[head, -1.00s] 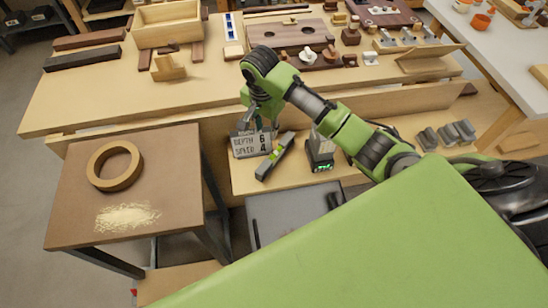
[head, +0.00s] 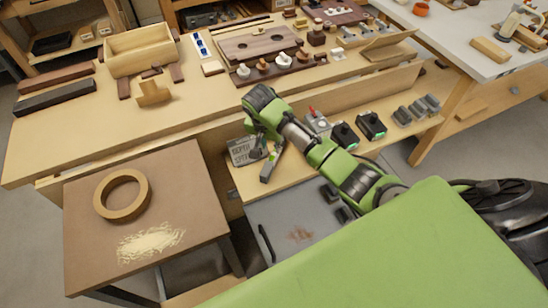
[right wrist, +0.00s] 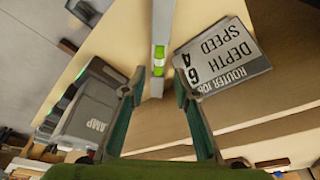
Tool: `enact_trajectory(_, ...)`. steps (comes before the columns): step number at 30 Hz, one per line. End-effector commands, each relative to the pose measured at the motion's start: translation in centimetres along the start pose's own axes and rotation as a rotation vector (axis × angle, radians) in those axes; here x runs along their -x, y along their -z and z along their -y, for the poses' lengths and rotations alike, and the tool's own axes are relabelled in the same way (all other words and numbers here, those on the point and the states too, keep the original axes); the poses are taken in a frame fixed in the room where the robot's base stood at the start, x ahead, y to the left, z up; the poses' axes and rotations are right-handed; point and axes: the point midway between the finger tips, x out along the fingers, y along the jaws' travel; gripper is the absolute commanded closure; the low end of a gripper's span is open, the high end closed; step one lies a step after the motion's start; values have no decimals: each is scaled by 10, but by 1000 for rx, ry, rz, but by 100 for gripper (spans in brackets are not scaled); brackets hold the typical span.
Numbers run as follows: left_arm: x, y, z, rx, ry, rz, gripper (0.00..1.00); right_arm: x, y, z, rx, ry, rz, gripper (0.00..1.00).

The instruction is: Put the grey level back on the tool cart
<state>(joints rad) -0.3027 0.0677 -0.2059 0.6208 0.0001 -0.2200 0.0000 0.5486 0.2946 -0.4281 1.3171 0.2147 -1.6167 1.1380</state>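The grey level (head: 267,174) lies on the low shelf of the bench, partly hidden by my right gripper (head: 266,150). In the right wrist view the level (right wrist: 162,25) shows its bright green vial and runs away from me. My right gripper (right wrist: 158,95) is open there, its two fingers apart on either side of the level's near end. I cannot tell whether either finger touches it. A grey-topped cart (head: 290,215) with a dark handle and a brownish stain stands below the shelf, partly hidden by my arm. My left gripper is not in view.
Dark devices (head: 344,134) and grey clamps stand to the right on the shelf. A brown side table (head: 195,190) holds a ring and shavings.

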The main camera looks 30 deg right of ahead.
Motion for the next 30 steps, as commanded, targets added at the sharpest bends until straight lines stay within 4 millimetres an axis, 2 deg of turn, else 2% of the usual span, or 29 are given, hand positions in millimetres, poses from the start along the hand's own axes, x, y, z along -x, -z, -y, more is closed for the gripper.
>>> enact_trajectory(3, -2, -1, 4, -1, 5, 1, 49, -14, 0, 0, 0, 0, 0, 72)
enact_trajectory(8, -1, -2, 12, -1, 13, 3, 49, -24, 0, -1, -1, 0, 0, 72)
enact_trajectory(17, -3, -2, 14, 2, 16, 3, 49, -64, -1, -3, 0, 0, 0, 72)
enact_trajectory(26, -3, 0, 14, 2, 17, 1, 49, -70, -1, -3, 0, 2, 0, 72)
enact_trajectory(30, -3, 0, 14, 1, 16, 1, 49, -70, -1, -3, 0, 2, 0, 100)
